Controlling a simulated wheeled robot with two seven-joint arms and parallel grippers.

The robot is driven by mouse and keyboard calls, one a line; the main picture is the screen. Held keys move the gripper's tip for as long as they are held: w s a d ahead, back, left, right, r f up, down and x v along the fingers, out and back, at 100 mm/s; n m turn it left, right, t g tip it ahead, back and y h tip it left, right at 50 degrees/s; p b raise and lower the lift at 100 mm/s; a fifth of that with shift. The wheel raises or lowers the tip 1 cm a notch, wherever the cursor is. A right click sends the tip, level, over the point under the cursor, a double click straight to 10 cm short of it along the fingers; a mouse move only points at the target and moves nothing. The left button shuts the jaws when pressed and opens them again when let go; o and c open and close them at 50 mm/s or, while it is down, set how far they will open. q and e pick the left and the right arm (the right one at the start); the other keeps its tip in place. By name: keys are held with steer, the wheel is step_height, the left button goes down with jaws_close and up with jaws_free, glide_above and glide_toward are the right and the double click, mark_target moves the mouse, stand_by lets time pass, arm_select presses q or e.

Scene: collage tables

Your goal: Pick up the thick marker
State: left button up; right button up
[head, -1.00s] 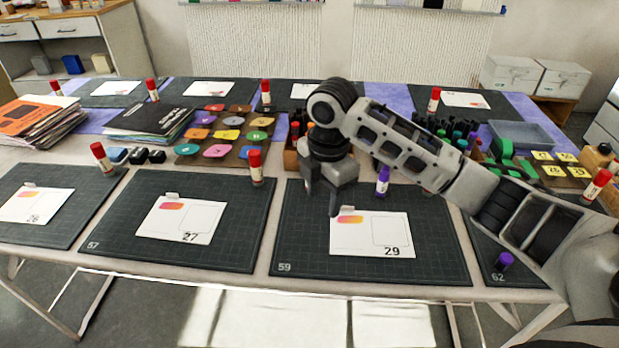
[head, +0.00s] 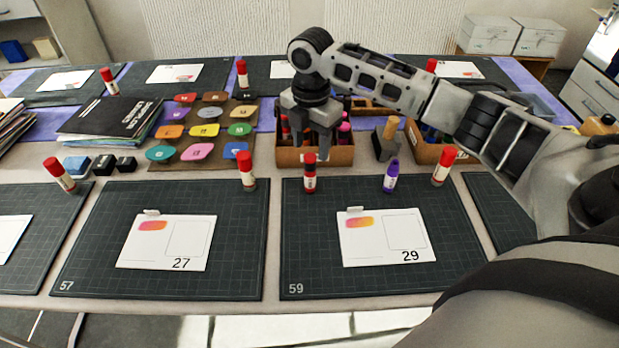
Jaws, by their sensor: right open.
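Several thick, marker-like sticks stand upright; I cannot tell which one is the thick marker. A purple one (head: 391,176) stands at the back of the mat numbered 59. Red-capped ones stand near it, one to its left (head: 309,174) and one to its right (head: 441,167). A cardboard box (head: 330,156) holds red and pink-topped sticks, partly hidden by my right gripper (head: 308,143). That gripper is open and points down over the left part of the box, its fingers around or in front of sticks there; contact cannot be told. My left gripper is out of view.
Mat 59 (head: 310,270) bears a white card (head: 385,252). A second box (head: 428,152) and a dark block with a wooden-topped piece (head: 386,143) stand right of the first. A board of coloured pieces (head: 225,155) lies to its left. The mats' fronts are mostly clear.

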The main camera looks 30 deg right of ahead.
mark_target(310, 157)
steer(key=f, duration=0.5)
steer(key=shift+s+a+f, duration=0.25)
steer(key=shift+s+f, duration=0.05)
steer(key=shift+f, duration=0.7)
steer(key=c, duration=0.8)
